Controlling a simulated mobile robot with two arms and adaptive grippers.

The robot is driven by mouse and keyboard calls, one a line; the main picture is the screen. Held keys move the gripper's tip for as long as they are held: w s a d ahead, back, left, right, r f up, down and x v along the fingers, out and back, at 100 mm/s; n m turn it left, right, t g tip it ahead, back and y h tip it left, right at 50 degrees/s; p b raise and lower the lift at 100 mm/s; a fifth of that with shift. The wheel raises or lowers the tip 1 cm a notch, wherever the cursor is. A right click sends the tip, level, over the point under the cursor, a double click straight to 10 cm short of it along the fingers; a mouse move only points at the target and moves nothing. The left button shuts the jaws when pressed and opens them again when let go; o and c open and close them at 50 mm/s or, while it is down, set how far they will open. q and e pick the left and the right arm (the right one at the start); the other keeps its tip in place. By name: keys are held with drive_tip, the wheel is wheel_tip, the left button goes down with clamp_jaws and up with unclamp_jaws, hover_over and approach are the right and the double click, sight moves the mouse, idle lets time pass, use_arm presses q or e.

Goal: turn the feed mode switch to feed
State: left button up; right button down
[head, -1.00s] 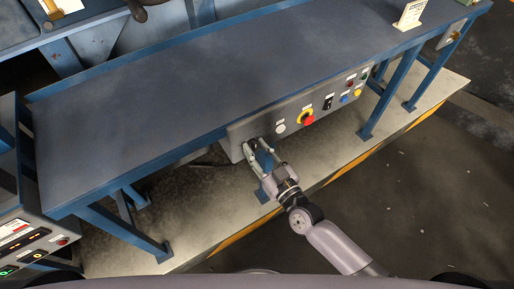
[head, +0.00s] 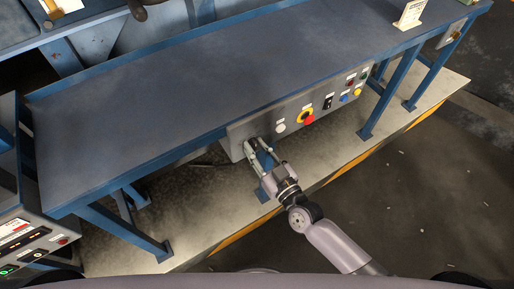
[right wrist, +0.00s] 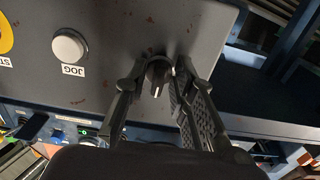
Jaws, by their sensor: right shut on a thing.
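The feed mode switch is a small dark knob with a pale pointer mark (right wrist: 157,80) on the grey control panel (head: 292,115), at the panel's left end in the head view. My right gripper (head: 258,146) reaches the panel there. In the right wrist view my right gripper (right wrist: 160,85) has one finger on each side of the knob and is shut on it. The fingers hide part of the knob, and its label is not readable. My left gripper is not in view.
A white JOG button (right wrist: 69,46) is next to the switch. A red emergency button on yellow (head: 307,118) and several smaller buttons lie farther right. The blue table (head: 200,85) stands above the panel, with blue legs (head: 387,98) below. Dark floor is clear at right.

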drive_tip(key=shift+m, duration=0.3)
drive_tip(key=m, duration=0.4)
drive_tip(key=shift+a+m, duration=0.1)
drive_tip(key=shift+m, duration=0.2)
drive_tip(key=shift+s+r+m+b, duration=0.1)
drive_tip(key=shift+m+b, duration=0.4)
drive_tip(key=shift+m, duration=1.8)
drive_tip(key=c, duration=1.7)
unclamp_jaws()
